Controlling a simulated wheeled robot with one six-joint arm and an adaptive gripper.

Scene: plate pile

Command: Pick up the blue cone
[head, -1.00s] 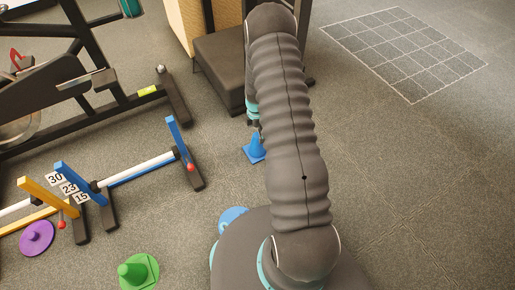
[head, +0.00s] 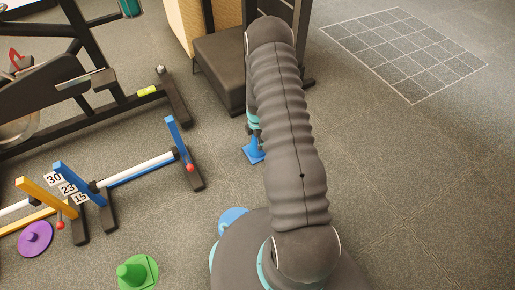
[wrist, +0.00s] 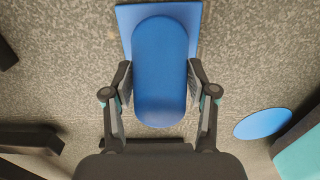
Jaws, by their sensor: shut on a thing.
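The blue cone (wrist: 160,70) shows in the wrist view with its square base (wrist: 127,17) at the top of the picture. My gripper (wrist: 160,88) has a finger on each side of the cone and is shut on it. In the head view a small part of the blue cone (head: 253,153) shows left of my arm. My gripper is mostly hidden behind the arm there. I cannot tell whether the base touches the floor.
A black padded block (head: 222,68) stands just beyond the cone. Hurdles with a blue post (head: 180,138) stand to the left. A green cone (head: 131,273), a purple disc (head: 35,238) and a blue disc (head: 232,220) lie nearer. The floor at right is clear.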

